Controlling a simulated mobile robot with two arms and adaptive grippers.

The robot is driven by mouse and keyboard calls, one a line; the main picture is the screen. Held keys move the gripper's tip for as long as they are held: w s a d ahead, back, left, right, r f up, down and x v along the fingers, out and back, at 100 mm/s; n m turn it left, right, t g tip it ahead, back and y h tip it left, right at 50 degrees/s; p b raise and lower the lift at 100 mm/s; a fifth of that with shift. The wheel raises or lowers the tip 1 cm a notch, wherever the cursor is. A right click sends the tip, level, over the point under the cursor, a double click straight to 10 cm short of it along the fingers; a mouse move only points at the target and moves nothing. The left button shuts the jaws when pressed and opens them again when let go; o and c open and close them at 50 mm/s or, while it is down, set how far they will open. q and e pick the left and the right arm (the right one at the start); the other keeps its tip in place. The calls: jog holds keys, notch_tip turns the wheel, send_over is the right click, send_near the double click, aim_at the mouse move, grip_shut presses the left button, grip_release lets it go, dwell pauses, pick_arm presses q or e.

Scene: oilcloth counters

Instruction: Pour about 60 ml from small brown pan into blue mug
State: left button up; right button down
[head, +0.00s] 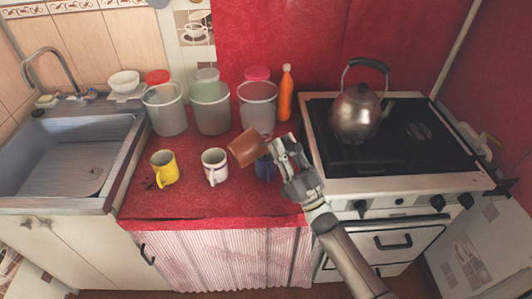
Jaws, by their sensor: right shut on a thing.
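The small brown pan (245,149) is in the head view, held tilted above the red counter with its open side toward the left. My right gripper (284,153) is shut on it from the right side. The blue mug (265,168) stands on the counter just below and beside the pan and gripper. It is partly hidden by them, and I cannot see into it. No liquid stream is visible. My left gripper is not in view.
A white mug (215,167) and a yellow mug (164,168) stand left of the pan. Several clear containers (211,108) and an orange bottle (285,95) stand behind. A kettle (356,113) sits on the stove (400,180) at right. The sink (70,160) is at left.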

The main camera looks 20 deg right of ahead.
jog(key=shift+w+d+r+m+t+h, duration=0.1)
jog(key=shift+d+m+t+h, duration=0.05)
jog(key=shift+d+m+h, duration=0.3)
jog(key=shift+w+d+r+m+t+h, duration=0.1)
jog(key=shift+d+m+t+h, duration=0.1)
jog(key=shift+m+h, duration=0.25)
jog(key=s+a+n+g+y+p, duration=0.2)
jog(key=a+n+g+y, duration=0.3)
jog(key=a+n, duration=0.3)
jog(key=s+a+n+g+y+p, duration=0.3)
jog(key=a+n+g+y+p, duration=0.2)
jog(key=n, duration=1.2)
jog(key=a+f+g, duration=0.1)
jog(key=a+g, duration=0.2)
jog(key=a, duration=0.1)
jog(key=shift+a+p, duration=0.3)
